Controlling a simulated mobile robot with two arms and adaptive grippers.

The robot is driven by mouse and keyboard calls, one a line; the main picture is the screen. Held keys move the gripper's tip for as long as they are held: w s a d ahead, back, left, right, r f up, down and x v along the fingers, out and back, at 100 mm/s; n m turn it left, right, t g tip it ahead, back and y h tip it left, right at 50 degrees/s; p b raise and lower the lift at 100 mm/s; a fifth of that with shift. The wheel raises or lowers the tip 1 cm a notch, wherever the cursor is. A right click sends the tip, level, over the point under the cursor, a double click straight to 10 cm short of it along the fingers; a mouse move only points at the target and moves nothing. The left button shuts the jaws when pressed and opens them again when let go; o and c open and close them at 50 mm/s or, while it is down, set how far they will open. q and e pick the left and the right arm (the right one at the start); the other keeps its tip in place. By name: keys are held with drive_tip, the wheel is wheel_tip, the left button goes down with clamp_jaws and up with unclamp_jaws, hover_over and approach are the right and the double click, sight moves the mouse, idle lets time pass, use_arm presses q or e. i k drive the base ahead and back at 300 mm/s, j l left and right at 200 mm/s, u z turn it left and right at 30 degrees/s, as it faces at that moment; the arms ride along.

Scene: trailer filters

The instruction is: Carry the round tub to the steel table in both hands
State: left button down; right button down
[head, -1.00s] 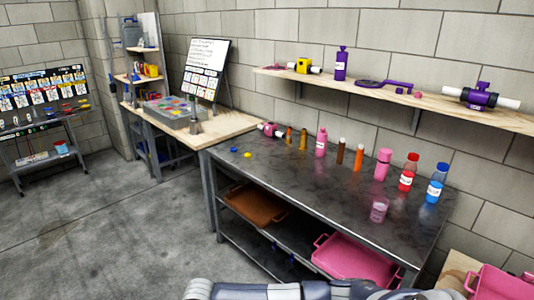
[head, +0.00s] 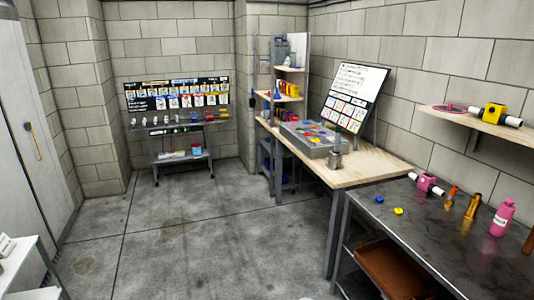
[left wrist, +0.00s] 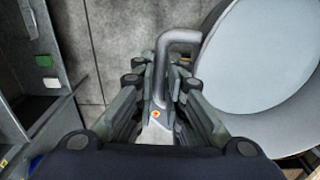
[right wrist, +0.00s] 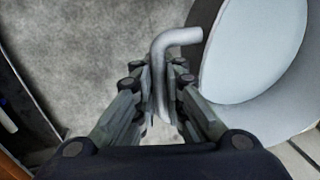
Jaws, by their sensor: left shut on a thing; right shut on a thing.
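The round tub shows in the left wrist view (left wrist: 268,65) and the right wrist view (right wrist: 258,55) as a wide grey round body with a pale round face, cut off by the frame edges. My left gripper (left wrist: 160,82) is shut on one bent grey handle of the tub. My right gripper (right wrist: 158,85) is shut on another such handle. The tub's body lies to the right of the fingers in both wrist views. The steel table (head: 440,225), with a dark metal top, stands at the right of the head view. Neither gripper nor the tub shows in the head view.
A wooden-topped bench (head: 375,165) adjoins the steel table. Pink, orange and brown bottles stand along the table's wall side; blue and yellow caps (head: 398,211) lie near its left end. A shelf cart (head: 182,150) stands at the back. The concrete floor (head: 190,245) is open.

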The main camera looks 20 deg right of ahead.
sight(477, 266)
drive_tip(key=i+j+z, duration=0.1)
drive_tip(key=i+z, duration=0.25)
drive_tip(key=i, duration=0.55)
drive_tip(key=i+j+z, duration=0.1)
drive_tip(key=i+z, duration=0.3)
drive_tip(key=i, duration=0.35)
drive_tip(key=z, duration=2)
